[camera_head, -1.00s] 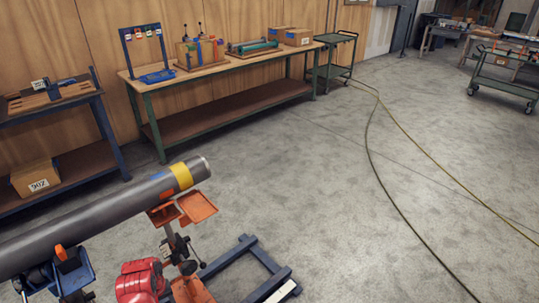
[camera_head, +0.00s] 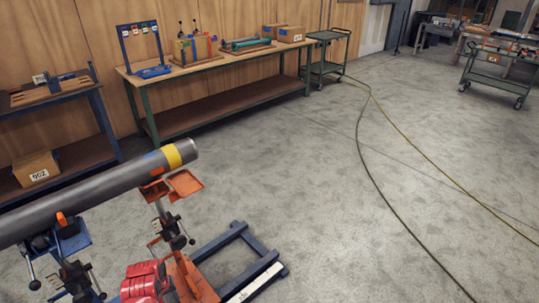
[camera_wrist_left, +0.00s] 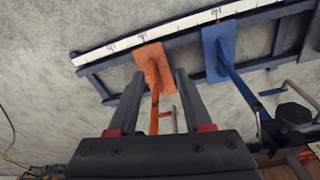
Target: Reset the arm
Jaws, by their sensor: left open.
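My left gripper (camera_wrist_left: 155,78) shows in the left wrist view, its two dark fingers apart with nothing held between them. In the head view neither of my grippers shows. A grey pipe (camera_head: 85,197) with a yellow band (camera_head: 172,156) lies slanted across an orange stand (camera_head: 165,220) and a blue stand (camera_head: 70,236) at the lower left.
A red object (camera_head: 143,282) sits at the base of the orange stand, by a blue floor frame (camera_head: 215,245). A long workbench (camera_head: 230,60) and a blue shelf (camera_head: 75,160) line the wooden wall. Cables (camera_head: 385,195) cross the open concrete floor at right.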

